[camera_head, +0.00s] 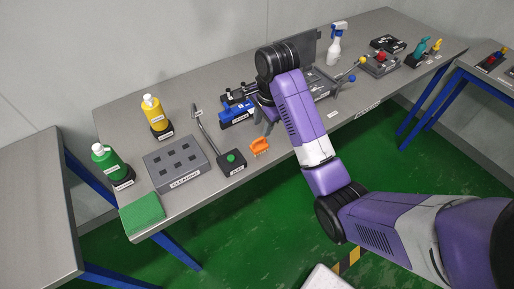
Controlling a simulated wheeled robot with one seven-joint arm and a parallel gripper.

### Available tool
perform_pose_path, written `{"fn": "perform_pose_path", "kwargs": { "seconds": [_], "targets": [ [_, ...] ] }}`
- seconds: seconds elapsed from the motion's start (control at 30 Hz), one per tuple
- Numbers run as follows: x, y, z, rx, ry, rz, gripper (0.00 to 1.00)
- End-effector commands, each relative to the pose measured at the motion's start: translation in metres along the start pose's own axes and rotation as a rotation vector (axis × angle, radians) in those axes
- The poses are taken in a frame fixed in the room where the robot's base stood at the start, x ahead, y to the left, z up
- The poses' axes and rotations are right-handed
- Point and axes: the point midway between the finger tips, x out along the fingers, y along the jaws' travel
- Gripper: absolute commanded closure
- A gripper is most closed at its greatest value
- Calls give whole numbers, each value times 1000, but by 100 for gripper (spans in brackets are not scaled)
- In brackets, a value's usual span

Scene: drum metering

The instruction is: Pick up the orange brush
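The orange brush (259,147) lies on the grey metal bench top (214,184) near its front edge. It is just right of a dark box with a green button. My gripper (265,122) shows only in small part, beyond and slightly right of the brush and beside a blue tool. My purple forearm and black wrist hide much of it. The brush looks apart from my gripper, and I cannot tell how far open the fingers are.
The green-button box (231,161) and the grey block with holes (176,163) stand left of the brush. The blue tool (236,112) lies behind it. Green (107,161) and yellow (153,111) bottles and a green sponge (142,213) are farther left.

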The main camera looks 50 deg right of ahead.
Motion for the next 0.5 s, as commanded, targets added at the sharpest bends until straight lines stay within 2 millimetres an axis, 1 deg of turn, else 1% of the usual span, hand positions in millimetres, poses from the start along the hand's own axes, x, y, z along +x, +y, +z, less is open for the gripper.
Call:
{"fn": "perform_pose_path", "kwargs": {
  "seconds": [0.03, 0.2, 0.37, 0.5],
  "targets": [
    [6, 1, 0, 0, 0, 0, 65],
    [22, 1, 0, -1, 0, -2, 65],
    [28, 0, 0, -2, 0, -2, 65],
    [40, 2, 1, -1, 1, -3, 65]
  ]
}}
